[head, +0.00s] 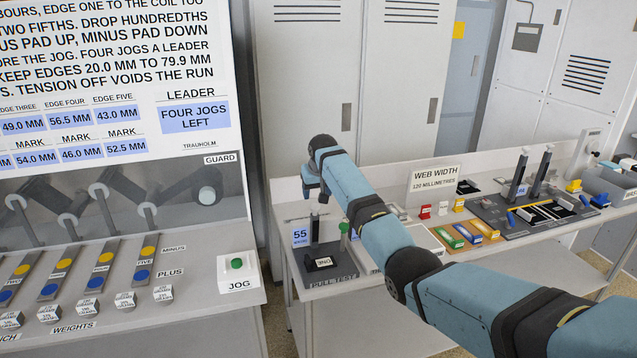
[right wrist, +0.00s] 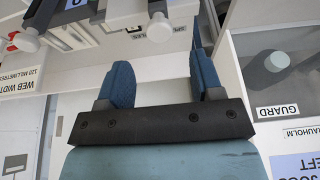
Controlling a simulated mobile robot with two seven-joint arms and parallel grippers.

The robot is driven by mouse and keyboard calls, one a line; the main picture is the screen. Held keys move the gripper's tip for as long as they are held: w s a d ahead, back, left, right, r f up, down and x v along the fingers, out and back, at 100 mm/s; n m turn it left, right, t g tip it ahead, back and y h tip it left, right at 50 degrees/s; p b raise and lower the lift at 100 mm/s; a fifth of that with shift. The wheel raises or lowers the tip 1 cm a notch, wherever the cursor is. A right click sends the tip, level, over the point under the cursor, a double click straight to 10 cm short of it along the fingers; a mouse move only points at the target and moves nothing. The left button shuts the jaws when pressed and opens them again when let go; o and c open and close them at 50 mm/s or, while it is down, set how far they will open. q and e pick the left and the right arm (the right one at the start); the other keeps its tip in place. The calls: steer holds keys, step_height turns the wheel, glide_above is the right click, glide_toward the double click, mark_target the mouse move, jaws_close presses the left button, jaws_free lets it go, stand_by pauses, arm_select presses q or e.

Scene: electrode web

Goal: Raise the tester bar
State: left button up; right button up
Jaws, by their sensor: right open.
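The pull tester (head: 340,262), labelled PULL TEST, stands at the left end of the far bench. It has a dark base with a small ONE tag, an upright dark post (head: 314,228) and a green-topped piece (head: 343,228) beside it. I cannot tell clearly which part is the bar. My right gripper (head: 318,190) is above the tester, partly hidden by its own wrist. In the right wrist view its two blue fingers (right wrist: 158,84) are wide apart with nothing between them. A grey rod with a pale round end (right wrist: 158,27) shows beyond the fingertips. My left gripper is out of view.
The far bench (head: 410,300) also carries a WEB WIDTH sign (head: 434,180), coloured blocks (head: 465,232) and a splicing plate (head: 535,215). At left is a console with a JOG button (head: 238,264), weights and a GUARD panel (head: 120,205). A gap separates console and bench.

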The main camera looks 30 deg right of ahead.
steer(key=v, duration=0.3)
steer(key=shift+s+r, duration=0.15)
steer(key=shift+r, duration=0.25)
steer(key=s+a+f+n+t, duration=0.1)
steer(key=s+a+f, duration=0.4)
steer(key=f, duration=0.4)
steer(key=s+a+f+n+t, duration=0.1)
steer(key=s+a+f+n, duration=0.15)
steer(key=s+f, duration=0.65)
steer(key=s+a+f+n+t, duration=0.15)
steer(key=s+a+f, duration=0.3)
steer(key=f, duration=0.55)
steer(key=s+a+f+t+y+p, duration=0.15)
steer(key=s+a, duration=0.25)
steer(key=s, duration=0.5)
steer(key=s+a+f+y, duration=0.1)
steer(key=s+a+f, duration=0.2)
steer(key=s, duration=0.6)
steer(key=s+a+r+t, duration=0.1)
steer(key=s+a+r, duration=0.1)
steer(key=s, duration=0.5)
steer(key=s+a+r+t+y, duration=0.1)
steer(key=s+a+r, duration=0.1)
steer(key=s, duration=0.4)
steer(key=shift+s+a+n, duration=0.35)
steer(key=shift+a+n, duration=0.05)
steer(key=shift+a, duration=0.2)
